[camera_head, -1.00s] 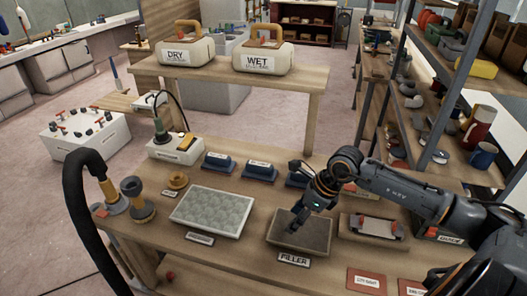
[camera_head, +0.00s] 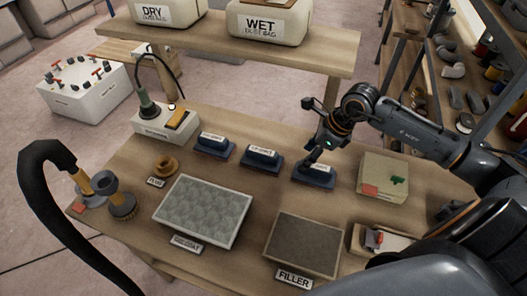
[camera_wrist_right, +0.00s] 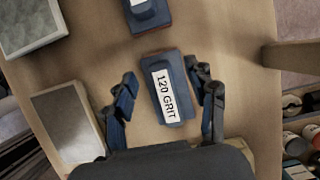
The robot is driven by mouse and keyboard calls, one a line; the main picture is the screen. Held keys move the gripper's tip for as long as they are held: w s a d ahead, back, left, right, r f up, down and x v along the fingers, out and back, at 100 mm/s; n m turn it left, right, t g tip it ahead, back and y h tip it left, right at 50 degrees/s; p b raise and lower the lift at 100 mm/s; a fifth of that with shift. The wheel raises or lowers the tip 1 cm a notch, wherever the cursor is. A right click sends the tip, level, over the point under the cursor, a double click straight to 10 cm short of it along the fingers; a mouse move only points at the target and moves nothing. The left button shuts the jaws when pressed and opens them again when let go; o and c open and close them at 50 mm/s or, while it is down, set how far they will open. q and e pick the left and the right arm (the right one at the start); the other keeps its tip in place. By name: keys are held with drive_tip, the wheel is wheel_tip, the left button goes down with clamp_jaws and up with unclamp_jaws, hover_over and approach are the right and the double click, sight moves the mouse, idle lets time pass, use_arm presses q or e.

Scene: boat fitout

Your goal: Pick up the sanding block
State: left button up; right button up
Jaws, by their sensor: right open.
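Three dark blue sanding blocks with white labels stand in a row on the wooden bench: a left one (camera_head: 214,145), a middle one (camera_head: 261,157) and a right one (camera_head: 313,176). In the right wrist view the block labelled 120 GRIT (camera_wrist_right: 168,90) lies between the fingers of my right gripper (camera_wrist_right: 168,103), with a gap at each side. My right gripper (camera_head: 314,160) is open, over the right block in the head view, and hides part of it. Another block (camera_wrist_right: 148,14) shows ahead in the wrist view. My left gripper is not in view.
A grey textured panel (camera_head: 203,211) and a brown FILLER panel (camera_head: 303,244) lie in front of the blocks. A pale box (camera_head: 384,177) stands to the right. A raised shelf with WET (camera_head: 266,22) and DRY (camera_head: 165,12) bags is behind. A black hose arches at left.

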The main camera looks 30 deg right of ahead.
sight(263, 151)
drive_tip(key=w+a+p, duration=0.3)
drive_tip(key=w+a, duration=0.4)
drive_tip(key=w, duration=0.1)
drive_tip(key=shift+a+r+p, duration=0.15)
drive_tip(key=shift+a+p, duration=0.2)
drive_tip(key=shift+p, duration=0.05)
drive_tip(key=p+x, duration=0.1)
drive_tip(key=x, duration=0.3)
drive_tip(key=shift+w+a+f, duration=0.15)
drive_tip(key=shift+w+f, duration=0.05)
drive_tip(key=shift+f, duration=0.4)
drive_tip(key=shift+f, duration=0.1)
drive_tip(key=shift+s, duration=0.1)
clamp_jaws()
